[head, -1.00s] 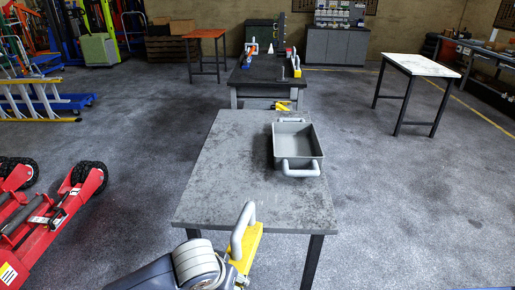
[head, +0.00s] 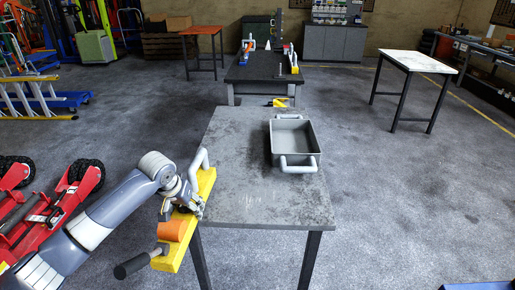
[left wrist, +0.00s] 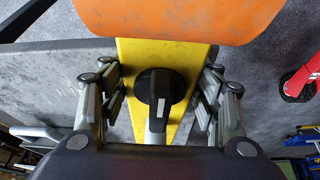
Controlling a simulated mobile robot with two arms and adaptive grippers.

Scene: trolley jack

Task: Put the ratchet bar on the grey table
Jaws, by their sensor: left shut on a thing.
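The ratchet bar (head: 207,186) is a long yellow bar with a grey loop handle at its upper end, an orange block and a black grip at its lower end. My left gripper (head: 190,203) is shut on it near its middle. The bar is tilted at the left edge of the grey table (head: 245,190), its lower end out past the edge; I cannot tell if it touches the tabletop. In the left wrist view, the yellow bar (left wrist: 135,60) and a black knob lie between the fingers (left wrist: 160,95), with the orange block above. My right gripper is not in view.
A grey tray (head: 293,160) with two handles stands at the right back of the grey table. The table's front and left middle are clear. A red jack (head: 45,215) stands on the floor at left. A dark table (head: 262,70) with tools is behind.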

